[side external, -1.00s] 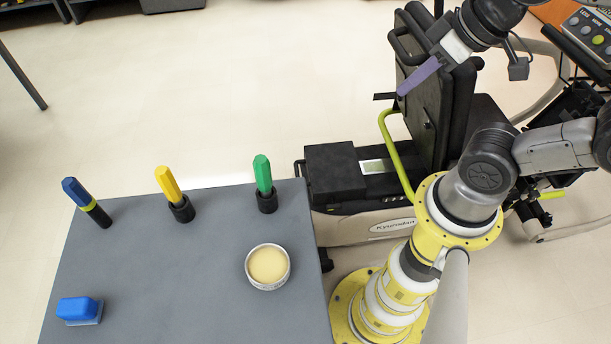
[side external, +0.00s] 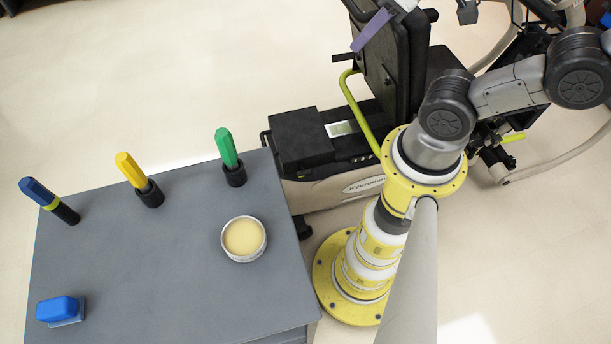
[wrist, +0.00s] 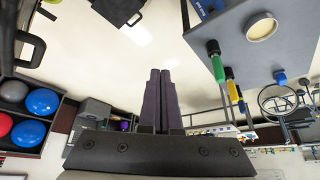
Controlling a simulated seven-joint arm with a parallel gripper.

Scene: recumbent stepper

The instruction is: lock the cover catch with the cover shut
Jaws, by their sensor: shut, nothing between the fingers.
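My gripper (side external: 356,48) has purple fingers, which also show pressed together and empty in the wrist view (wrist: 160,72). In the side view it points down-left beside the upright black panel (side external: 382,52) of the stepper. A small dark lever (side external: 343,58) sticks out at the panel's left edge, just below the fingertips; I cannot tell whether they touch. I cannot tell for sure which part is the cover or its catch.
A yellow-green curved handle (side external: 357,110) rises beside the stepper's black box (side external: 300,140). The grey table (side external: 150,260) at left bears green (side external: 226,147), yellow (side external: 129,168) and blue (side external: 38,193) handles, a round tin (side external: 244,239) and a blue block (side external: 60,309). Open floor lies behind.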

